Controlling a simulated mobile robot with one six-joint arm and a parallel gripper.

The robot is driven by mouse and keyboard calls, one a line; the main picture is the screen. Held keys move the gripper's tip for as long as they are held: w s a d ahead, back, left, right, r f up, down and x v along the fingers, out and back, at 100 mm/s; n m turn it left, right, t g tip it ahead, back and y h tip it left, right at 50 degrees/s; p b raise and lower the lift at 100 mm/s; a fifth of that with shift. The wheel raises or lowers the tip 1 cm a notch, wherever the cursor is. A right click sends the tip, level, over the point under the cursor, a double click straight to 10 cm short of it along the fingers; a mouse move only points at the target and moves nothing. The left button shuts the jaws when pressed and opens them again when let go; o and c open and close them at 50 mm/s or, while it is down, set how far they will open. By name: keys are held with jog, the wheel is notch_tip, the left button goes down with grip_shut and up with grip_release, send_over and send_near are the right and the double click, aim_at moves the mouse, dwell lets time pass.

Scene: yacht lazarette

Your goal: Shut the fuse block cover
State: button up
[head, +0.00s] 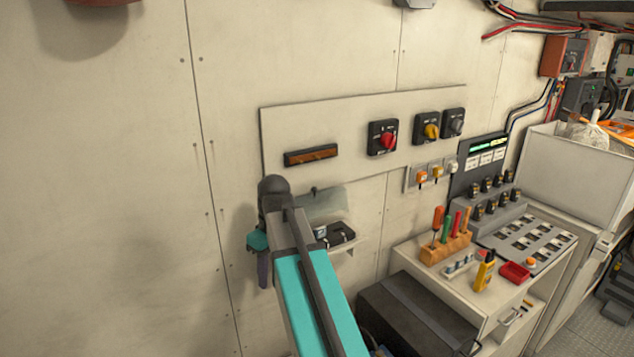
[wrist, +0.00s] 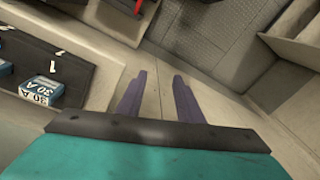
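The fuse block (head: 341,235) is a dark box on a small wall ledge, partly behind my arm in the head view. Its translucent grey cover (head: 322,203) stands raised above it against the wall, so it is open. In the wrist view the fuse block (wrist: 75,82) shows at the left, with blue and white fuses marked 30 A and white numbers. My gripper (wrist: 160,73) has its two purple fingers apart with nothing between them. In the head view my gripper (head: 263,269) hangs left of the fuse block, its fingers partly hidden.
A wall panel above carries a red rotary switch (head: 383,138), a yellow one (head: 431,130) and a brown strip (head: 311,155).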

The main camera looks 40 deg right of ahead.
jog(key=w+d+r+m+t+b, duration=0.1)
jog(key=w+d+r, duration=0.1)
jog(key=d+r, duration=0.45)
jog(key=w+d+r+m+t+b, duration=0.15)
jog(key=d+r, duration=0.25)
jog(key=r, duration=0.5)
jog(key=m+t+h+b, duration=0.1)
jog(key=m+t, duration=0.1)
send_near(314, 187)
jog(key=v, duration=0.7)
jog(key=shift+w+a+g, duration=0.25)
jog(key=shift+w+a, duration=0.05)
jog(key=shift+w, duration=0.05)
jog(key=shift+f, duration=0.15)
jog(key=shift+p+x, duration=2.1)
jog(key=shift+x, duration=4.75)
jog(key=shift+d, duration=0.15)
grip_shut()
